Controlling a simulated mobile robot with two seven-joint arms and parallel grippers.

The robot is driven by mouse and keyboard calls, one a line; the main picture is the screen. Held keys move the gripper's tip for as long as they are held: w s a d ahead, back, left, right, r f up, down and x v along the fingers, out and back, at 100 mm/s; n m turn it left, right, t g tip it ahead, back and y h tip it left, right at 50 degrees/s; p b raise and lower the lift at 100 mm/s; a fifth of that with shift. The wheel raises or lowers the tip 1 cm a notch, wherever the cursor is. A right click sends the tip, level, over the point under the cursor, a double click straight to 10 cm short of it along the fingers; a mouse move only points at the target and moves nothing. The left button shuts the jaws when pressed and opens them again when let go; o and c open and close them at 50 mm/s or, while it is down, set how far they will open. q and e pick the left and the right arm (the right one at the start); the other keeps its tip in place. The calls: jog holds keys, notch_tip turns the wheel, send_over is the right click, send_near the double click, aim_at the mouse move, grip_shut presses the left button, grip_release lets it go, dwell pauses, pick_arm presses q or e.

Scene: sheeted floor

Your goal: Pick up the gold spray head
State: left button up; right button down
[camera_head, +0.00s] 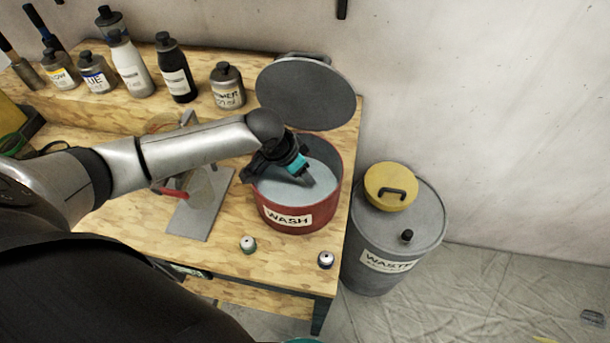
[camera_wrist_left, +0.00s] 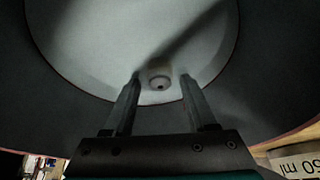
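My left gripper (camera_head: 308,180) reaches down into the red round WASH pot (camera_head: 287,215), which has pale grey contents or a pale grey bottom. In the left wrist view its two fingers (camera_wrist_left: 160,82) are apart. A small round pale piece with a dark centre hole (camera_wrist_left: 159,77) shows between and just beyond the fingertips. It looks like a spray head, but its gold colour cannot be made out, nor whether a finger touches it. The head view does not show this piece. My right gripper is not in view.
A grey lid (camera_head: 306,95) stands open behind the pot. Several bottles line the back. A WASTE drum (camera_head: 392,240) stands right.

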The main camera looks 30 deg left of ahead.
pick_arm(q)
grip_shut()
dwell(0.4)
notch_tip(320, 180, up, 16)
jog(key=p, duration=0.7)
dwell(0.5)
dwell(0.3)
